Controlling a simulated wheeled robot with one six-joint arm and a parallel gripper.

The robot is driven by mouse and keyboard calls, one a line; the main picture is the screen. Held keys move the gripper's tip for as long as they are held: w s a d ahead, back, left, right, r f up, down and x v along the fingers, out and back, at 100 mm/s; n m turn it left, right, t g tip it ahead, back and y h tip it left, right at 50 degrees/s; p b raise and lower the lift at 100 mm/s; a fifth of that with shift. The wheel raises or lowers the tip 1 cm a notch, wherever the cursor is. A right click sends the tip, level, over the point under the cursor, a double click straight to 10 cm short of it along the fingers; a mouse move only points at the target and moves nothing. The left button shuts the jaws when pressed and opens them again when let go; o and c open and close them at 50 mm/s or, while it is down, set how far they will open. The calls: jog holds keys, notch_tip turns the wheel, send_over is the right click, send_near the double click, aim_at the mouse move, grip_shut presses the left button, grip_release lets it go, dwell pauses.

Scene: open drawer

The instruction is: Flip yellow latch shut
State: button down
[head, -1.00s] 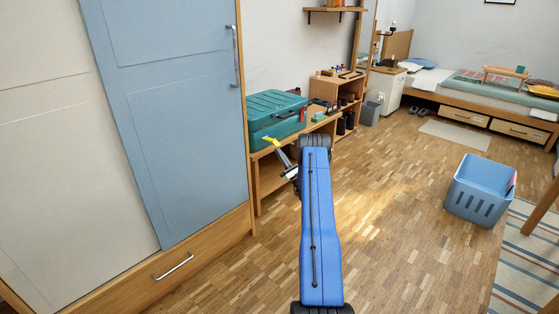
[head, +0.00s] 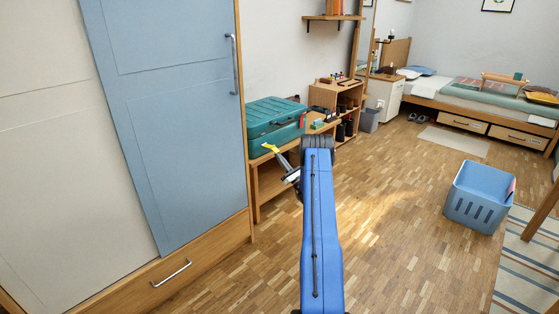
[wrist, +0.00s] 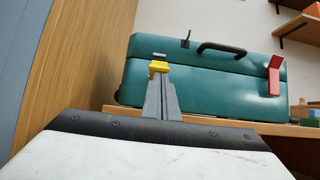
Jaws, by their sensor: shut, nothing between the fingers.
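The teal case (head: 272,116) stands on a low wooden shelf unit with its lid down; its front fills the upper wrist view (wrist: 205,82). The yellow latch (head: 269,148) appears to stick out from the left part of the case's front. It also shows in the wrist view (wrist: 158,66), right at the fingertips and partly hidden by them. A red latch (wrist: 274,76) is on the right of the front. My gripper (wrist: 158,80) is shut and empty, its tips at the yellow latch; I cannot tell if they touch. The head view shows my gripper (head: 277,155) too.
A tall wardrobe with a blue door (head: 180,130) stands close on the left of my arm. The wooden shelf unit (head: 272,182) is under the case. A blue basket (head: 478,197) stands on the floor at right. The floor between is free.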

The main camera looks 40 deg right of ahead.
jog(key=shift+s+r+g, duration=0.15)
jog(key=shift+r+g, duration=0.15)
jog(key=shift+g, duration=0.3)
jog(key=shift+s+r+g, duration=0.2)
jog(key=shift+r+g, duration=0.9)
jog(key=shift+g, duration=0.1)
notch_tip(320, 180, up, 10)
jog(key=g, duration=0.8)
send_over(276, 149)
jog(key=shift+s+a+f+h, duration=0.1)
jog(key=shift+s+h, duration=0.2)
jog(key=shift+h, duration=0.1)
jog(key=shift+w, duration=0.2)
jog(key=shift+r, duration=0.25)
